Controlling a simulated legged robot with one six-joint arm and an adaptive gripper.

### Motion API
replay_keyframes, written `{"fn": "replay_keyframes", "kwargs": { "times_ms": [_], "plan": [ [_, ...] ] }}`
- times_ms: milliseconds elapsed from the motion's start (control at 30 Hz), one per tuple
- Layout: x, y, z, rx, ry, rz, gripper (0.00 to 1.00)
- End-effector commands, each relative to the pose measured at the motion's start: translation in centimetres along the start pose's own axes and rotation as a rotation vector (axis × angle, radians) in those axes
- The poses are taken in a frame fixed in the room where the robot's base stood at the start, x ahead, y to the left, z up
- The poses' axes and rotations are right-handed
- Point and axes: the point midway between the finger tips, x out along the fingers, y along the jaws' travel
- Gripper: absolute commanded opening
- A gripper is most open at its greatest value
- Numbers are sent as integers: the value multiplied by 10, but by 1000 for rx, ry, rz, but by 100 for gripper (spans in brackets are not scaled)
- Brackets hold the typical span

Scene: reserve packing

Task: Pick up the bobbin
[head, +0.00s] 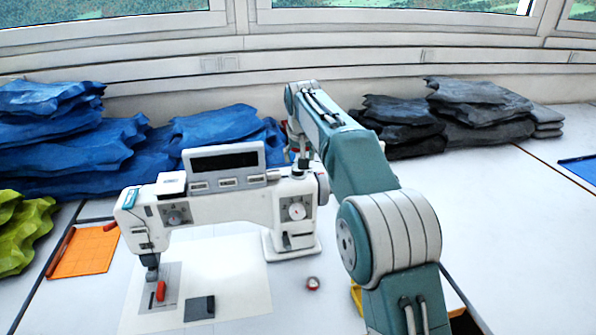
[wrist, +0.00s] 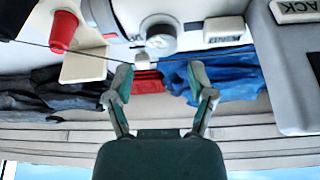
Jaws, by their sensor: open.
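A small round red-and-pale thing (head: 313,283), which looks like a bobbin, lies on the white table just right of the sewing machine (head: 225,208). In the wrist view a red cone-shaped spool (wrist: 63,31) and a grey round part (wrist: 160,40) show at the top; I cannot tell if that round part is a bobbin. My gripper (wrist: 160,76) is open, its two fingers apart with nothing held between them. In the head view my arm reaches to the machine's upper right, and the gripper is small and hard to make out there.
Blue folded cloth (head: 75,150) is piled at the back left, dark grey cloth (head: 480,108) at the back right. An orange mat (head: 85,252) lies at the left. The table right of my arm is mostly clear.

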Motion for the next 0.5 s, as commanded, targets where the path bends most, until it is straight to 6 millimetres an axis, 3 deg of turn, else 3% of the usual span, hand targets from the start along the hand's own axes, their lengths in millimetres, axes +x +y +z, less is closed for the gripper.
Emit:
{"fn": "replay_keyframes", "kwargs": {
  "times_ms": [233,500],
  "plan": [
    [38,0,5,1,-2,-2,70],
    [46,-1,5,1,-1,-2,70]
  ]
}}
